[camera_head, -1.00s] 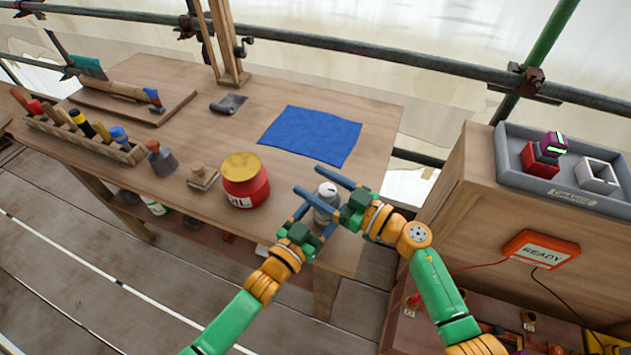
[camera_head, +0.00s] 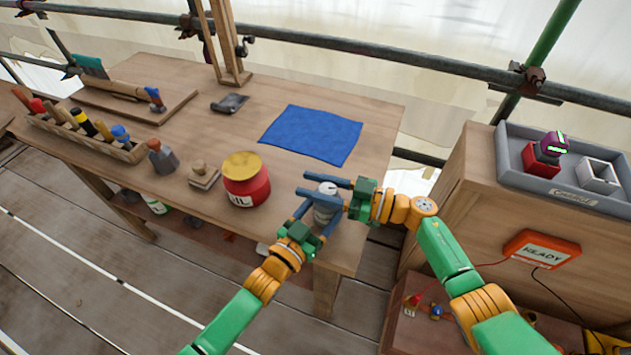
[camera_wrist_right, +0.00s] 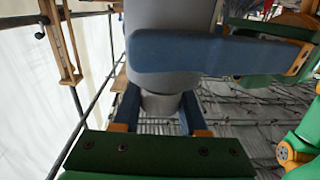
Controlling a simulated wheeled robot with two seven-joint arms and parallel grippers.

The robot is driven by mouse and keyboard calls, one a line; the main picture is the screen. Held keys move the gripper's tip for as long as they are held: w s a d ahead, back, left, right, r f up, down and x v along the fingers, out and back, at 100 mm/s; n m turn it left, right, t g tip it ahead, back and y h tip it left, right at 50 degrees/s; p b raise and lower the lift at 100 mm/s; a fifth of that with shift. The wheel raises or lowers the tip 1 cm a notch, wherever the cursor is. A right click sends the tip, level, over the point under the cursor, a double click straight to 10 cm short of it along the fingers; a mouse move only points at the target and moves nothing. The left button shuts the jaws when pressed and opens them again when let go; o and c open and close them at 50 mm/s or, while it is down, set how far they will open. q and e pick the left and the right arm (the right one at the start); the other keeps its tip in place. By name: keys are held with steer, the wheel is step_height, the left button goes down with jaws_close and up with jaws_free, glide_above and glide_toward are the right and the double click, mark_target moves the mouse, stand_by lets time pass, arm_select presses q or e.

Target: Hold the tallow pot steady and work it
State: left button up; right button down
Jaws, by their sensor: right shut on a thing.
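The tallow pot (camera_head: 323,214) is a small grey cylinder standing upright near the table's front right corner. My left gripper (camera_head: 321,208) has a finger on each side of its body and looks closed on it. My right gripper (camera_head: 303,184) comes in from the right above the left one, shut on the pot's pale top (camera_head: 328,187). In the right wrist view the pot's wide grey body (camera_wrist_right: 170,20) is partly hidden by a blue finger of the left gripper (camera_wrist_right: 180,52), and a narrower grey part (camera_wrist_right: 160,103) sits between the right fingers.
A red pot with a yellow lid (camera_head: 246,184) stands just left of the grippers. A blue cloth (camera_head: 311,134) lies behind. Brushes and a tool rack (camera_head: 88,142) are farther left. A wooden cabinet with a grey tray (camera_head: 560,190) and an orange READY box (camera_head: 541,249) stands right.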

steer(key=shift+s+n+g, duration=0.2)
steer(key=shift+n+g, duration=0.4)
steer(key=shift+g, duration=0.3)
steer(key=shift+c, duration=2.2)
jaws_free()
steer(key=s+d, duration=0.1)
steer(key=d, duration=1.1)
steer(key=shift+s, duration=0.4)
